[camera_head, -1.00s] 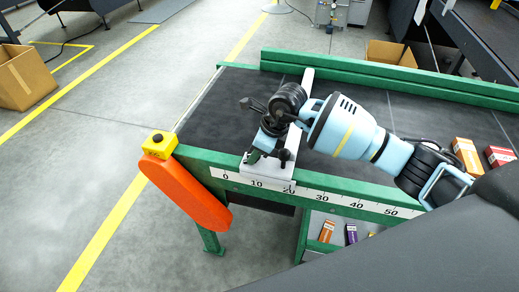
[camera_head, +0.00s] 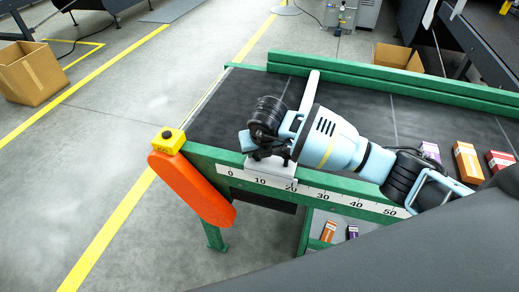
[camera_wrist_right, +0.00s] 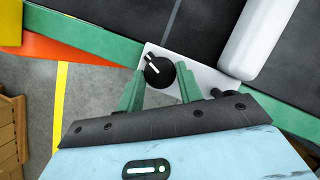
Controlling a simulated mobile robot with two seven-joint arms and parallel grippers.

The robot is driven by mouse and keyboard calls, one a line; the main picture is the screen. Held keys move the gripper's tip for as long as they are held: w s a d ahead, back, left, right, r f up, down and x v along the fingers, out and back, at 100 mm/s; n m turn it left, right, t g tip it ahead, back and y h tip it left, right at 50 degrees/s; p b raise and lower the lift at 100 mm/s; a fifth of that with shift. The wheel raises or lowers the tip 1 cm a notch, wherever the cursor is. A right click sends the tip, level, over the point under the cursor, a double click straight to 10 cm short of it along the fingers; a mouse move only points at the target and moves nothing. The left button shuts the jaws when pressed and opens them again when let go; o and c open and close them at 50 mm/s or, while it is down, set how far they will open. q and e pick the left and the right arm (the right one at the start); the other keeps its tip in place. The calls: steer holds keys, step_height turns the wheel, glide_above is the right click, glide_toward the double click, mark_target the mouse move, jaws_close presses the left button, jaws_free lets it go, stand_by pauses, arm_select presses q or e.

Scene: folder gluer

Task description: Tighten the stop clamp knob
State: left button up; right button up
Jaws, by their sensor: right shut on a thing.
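The stop clamp knob (camera_wrist_right: 158,72) is round and black with a white line across its top. In the right wrist view it sits on the pale clamp plate (camera_wrist_right: 197,75), between the green fingertips of my right gripper (camera_wrist_right: 159,78), which is shut on it. In the head view my right gripper (camera_head: 264,153) is low over the clamp plate (camera_head: 271,169) at the green rail, and the knob is hidden behind it. The white stop bar (camera_head: 310,88) runs from the clamp across the dark belt. My left gripper is not in view.
A number scale (camera_head: 328,197) runs along the green front rail. A yellow box with a black button (camera_head: 165,143) and an orange guard (camera_head: 191,188) are at the left end. Small cartons (camera_head: 467,161) lie on the belt at right. The belt's left end (camera_head: 225,110) is clear.

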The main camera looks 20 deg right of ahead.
steer(key=m, duration=0.1)
steer(key=m+h, duration=0.1)
steer(key=m, duration=0.2)
steer(key=shift+a+m+h, duration=0.25)
steer(key=shift+m+h, duration=0.05)
steer(key=shift+h, duration=0.1)
steer(key=shift+w+m+g+h, duration=0.15)
steer(key=shift+m+g+h, duration=0.45)
steer(key=shift+m, duration=1.3)
steer(key=o, duration=1)
steer(key=shift+v, duration=3.95)
steer(key=shift+a, duration=0.1)
